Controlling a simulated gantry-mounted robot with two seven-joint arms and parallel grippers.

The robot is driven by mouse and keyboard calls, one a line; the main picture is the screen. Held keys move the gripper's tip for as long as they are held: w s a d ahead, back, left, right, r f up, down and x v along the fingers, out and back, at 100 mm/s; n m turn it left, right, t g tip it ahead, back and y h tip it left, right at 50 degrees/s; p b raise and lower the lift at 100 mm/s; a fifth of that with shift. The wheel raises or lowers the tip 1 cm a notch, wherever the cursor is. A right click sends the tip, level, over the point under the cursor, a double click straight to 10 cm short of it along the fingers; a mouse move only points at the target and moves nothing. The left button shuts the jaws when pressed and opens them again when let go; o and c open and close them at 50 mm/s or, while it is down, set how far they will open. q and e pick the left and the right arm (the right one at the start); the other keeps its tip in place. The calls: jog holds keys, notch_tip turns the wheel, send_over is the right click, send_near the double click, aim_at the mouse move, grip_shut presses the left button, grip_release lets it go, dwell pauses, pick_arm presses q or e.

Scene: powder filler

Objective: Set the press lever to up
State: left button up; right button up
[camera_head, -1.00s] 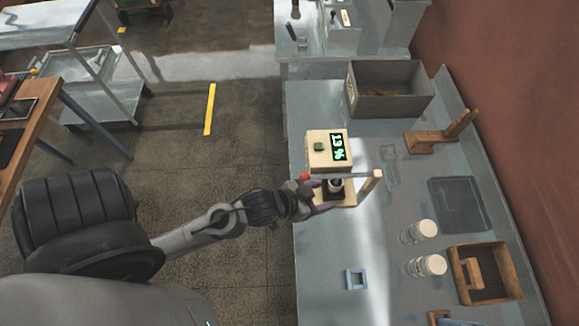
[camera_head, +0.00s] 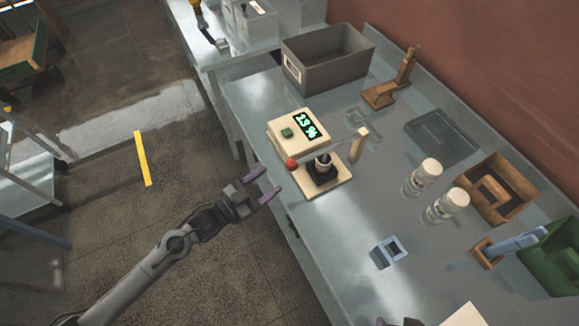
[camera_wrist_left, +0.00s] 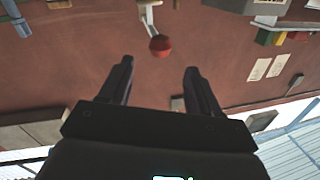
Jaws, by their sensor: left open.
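The press has a pale wooden base (camera_head: 335,182) on the bench, with a post (camera_head: 358,146) at its right. A thin lever arm (camera_head: 335,146) runs from the post over a dark cup holder to a red knob (camera_head: 292,165) at the base's left edge. I cannot tell the lever's exact tilt. My left gripper (camera_head: 272,182) is open and empty, left of and apart from the knob. In the left wrist view the red knob (camera_wrist_left: 160,45) shows beyond the open fingers (camera_wrist_left: 157,78). A purple-dark tip at the bottom edge of the head view may be my right gripper, mostly cut off.
A scale (camera_head: 296,135) with a lit green display stands behind the press. A grey bin (camera_head: 322,76) is at the back. The bench's left edge lies beside the press.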

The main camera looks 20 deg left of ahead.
aim_at(292, 164)
pick_arm(q)
jog(key=x, duration=0.9)
jog(key=shift+w+d+r+p, duration=0.15)
jog(key=shift+w+p, duration=0.1)
jog(key=shift+p, duration=0.05)
jog(key=shift+c, duration=0.3)
grip_shut()
